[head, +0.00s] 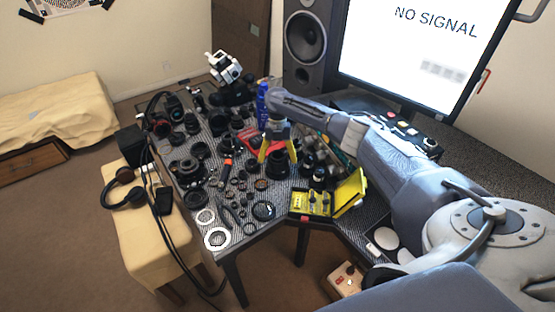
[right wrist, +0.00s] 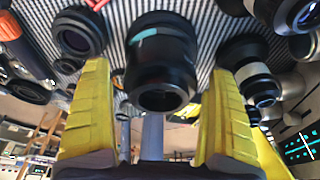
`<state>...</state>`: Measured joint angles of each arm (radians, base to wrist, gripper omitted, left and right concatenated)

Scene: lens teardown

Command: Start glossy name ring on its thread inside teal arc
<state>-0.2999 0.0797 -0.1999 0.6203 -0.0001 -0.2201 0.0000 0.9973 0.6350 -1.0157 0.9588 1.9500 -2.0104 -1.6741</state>
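My right gripper (head: 278,157) points down over the table with its yellow fingers spread. In the right wrist view the gripper (right wrist: 161,68) is open, with one finger on each side of a black lens barrel (right wrist: 160,62). The barrel has a teal arc mark (right wrist: 143,36) on its side and a dark round opening facing the camera. A gap shows between the left finger and the barrel; the right finger looks close to it, and contact cannot be told. The barrel (head: 278,165) also shows below the fingers in the head view. I cannot make out the glossy name ring. My left gripper is not in view.
Lenses and small parts crowd the striped table around the gripper. A yellow open case (head: 310,203) lies to the right, near the front edge. A blue bottle (head: 262,105) stands behind the gripper. Pale rings (head: 217,238) lie at the front left corner.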

